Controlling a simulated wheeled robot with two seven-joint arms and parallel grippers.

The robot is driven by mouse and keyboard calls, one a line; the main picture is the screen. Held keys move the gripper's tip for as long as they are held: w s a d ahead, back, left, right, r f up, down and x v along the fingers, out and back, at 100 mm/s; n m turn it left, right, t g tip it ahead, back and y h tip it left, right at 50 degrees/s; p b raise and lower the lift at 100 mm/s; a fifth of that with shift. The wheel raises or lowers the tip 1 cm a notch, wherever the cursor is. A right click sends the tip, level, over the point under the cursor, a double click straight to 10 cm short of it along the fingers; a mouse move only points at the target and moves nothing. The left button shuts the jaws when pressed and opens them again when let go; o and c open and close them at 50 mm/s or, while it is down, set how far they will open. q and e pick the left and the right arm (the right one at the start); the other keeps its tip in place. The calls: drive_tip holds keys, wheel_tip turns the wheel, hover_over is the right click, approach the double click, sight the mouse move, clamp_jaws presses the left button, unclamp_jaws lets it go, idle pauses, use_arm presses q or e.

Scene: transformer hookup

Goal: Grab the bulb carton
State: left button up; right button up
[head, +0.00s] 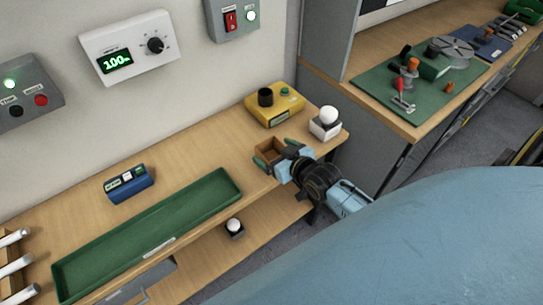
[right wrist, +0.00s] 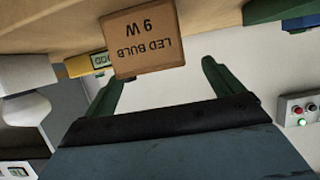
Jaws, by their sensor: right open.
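The bulb carton (head: 269,148) is a small brown box on the wooden bench near its front edge. In the right wrist view the carton (right wrist: 143,42) shows its printed face, "LED BULB 9 W", upside down. My right gripper (head: 274,153) is open, with its green fingers pointing at the carton from the front. In the right wrist view the gripper (right wrist: 162,78) has one finger to each side of the carton, with gaps visible and nothing held. How deep the carton sits between the fingers is hard to tell. My left gripper is not in view.
A yellow tester (head: 275,107) and a white bulb on a socket (head: 325,122) stand close behind and right of the carton. A long green tray (head: 150,235) and a blue meter (head: 129,184) lie to the left. A lower shelf (head: 262,231) holds another bulb (head: 233,226).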

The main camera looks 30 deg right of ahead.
sight(265, 144)
drive_tip(key=x, duration=0.3)
drive_tip(key=b+x, duration=0.1)
drive_tip(key=x, duration=0.1)
drive_tip(key=shift+d+f, duration=0.25)
drive_tip(key=shift+d, duration=0.1)
drive_tip(key=c, duration=1)
